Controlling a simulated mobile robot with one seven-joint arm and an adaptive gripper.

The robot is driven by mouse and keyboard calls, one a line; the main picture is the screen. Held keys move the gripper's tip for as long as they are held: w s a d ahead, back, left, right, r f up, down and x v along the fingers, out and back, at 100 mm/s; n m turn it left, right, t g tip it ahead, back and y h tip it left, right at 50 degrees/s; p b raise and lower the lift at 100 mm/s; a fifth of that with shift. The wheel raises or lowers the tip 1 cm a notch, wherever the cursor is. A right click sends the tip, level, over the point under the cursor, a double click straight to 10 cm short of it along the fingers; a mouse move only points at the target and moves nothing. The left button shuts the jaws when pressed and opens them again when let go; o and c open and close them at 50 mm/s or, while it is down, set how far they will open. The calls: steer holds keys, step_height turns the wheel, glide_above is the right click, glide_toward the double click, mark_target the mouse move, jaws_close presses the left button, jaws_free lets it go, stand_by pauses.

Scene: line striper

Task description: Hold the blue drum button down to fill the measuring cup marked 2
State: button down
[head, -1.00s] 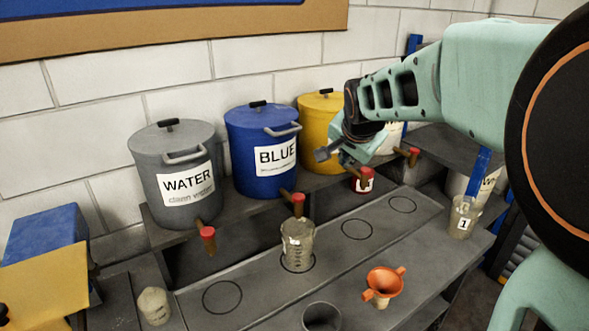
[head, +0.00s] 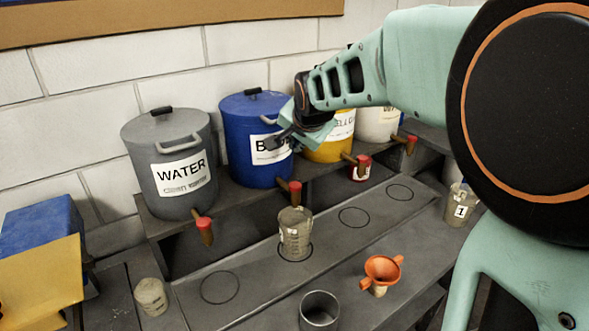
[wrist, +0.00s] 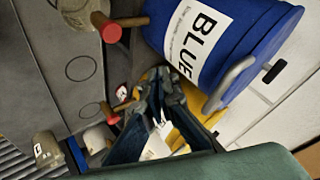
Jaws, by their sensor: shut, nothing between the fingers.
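The blue drum (head: 240,150) stands on the shelf; its BLUE label is partly hidden by my arm. Its wooden tap has a red button (head: 295,185), also in the wrist view (wrist: 111,33). A clear measuring cup (head: 295,243) stands upright under this tap on a ringed spot; I cannot read a number on it. Another cup (head: 460,210), marked 1, stands at the right. My gripper (head: 272,141) is shut and empty, in front of the blue drum's label and above the red button, apart from it. Its fingers also show in the wrist view (wrist: 160,88).
A grey water drum (head: 165,185) is left of the blue one, and yellow (head: 335,145) and white drums (head: 375,122) are right. An orange funnel (head: 382,272) and a grey container (head: 319,312) stand in front. Empty ringed spots flank the cup.

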steer(key=b, duration=0.4)
glide_above(296, 187)
step_height(296, 187, down, 7)
steer(key=shift+w+f, duration=0.1)
steer(key=shift+w, duration=0.05)
steer(key=shift+f+b, duration=0.6)
steer(key=shift+b, duration=0.25)
steer(key=shift+f, duration=0.1)
stand_by(0.4)
steer(key=shift+f+b, duration=0.3)
steer(key=shift+b, duration=0.35)
steer(key=shift+f+b, duration=0.5)
stand_by(4.6)
